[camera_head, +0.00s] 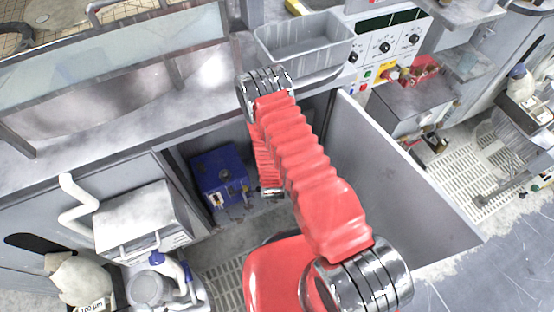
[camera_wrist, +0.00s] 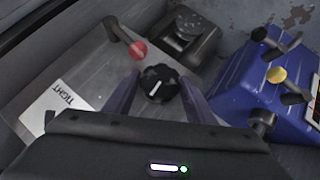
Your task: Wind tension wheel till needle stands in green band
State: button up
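In the wrist view a black ribbed knob (camera_wrist: 158,84) with a white pointer mark stands on a grey metal plate (camera_wrist: 92,72); it may be the tension wheel. A white card (camera_wrist: 58,112) reading TIGHT lies left of it. My gripper (camera_wrist: 159,82) is open, one finger on each side of the knob; small gaps seem to show, and contact cannot be told. I cannot make out a needle or green band. In the head view my arm reaches into the open cabinet, and my gripper is hidden there.
In the wrist view a red ball lever (camera_wrist: 138,50) and a dark round-topped fitting (camera_wrist: 188,28) stand behind the knob. A blue box (camera_wrist: 262,85) with a yellow knob (camera_wrist: 276,75) is close on the right. The cabinet's open door (camera_head: 400,190) stands right of my arm.

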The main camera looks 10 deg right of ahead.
jog(key=v, duration=1.3)
jog(key=shift+s+r, duration=0.25)
dwell(0.4)
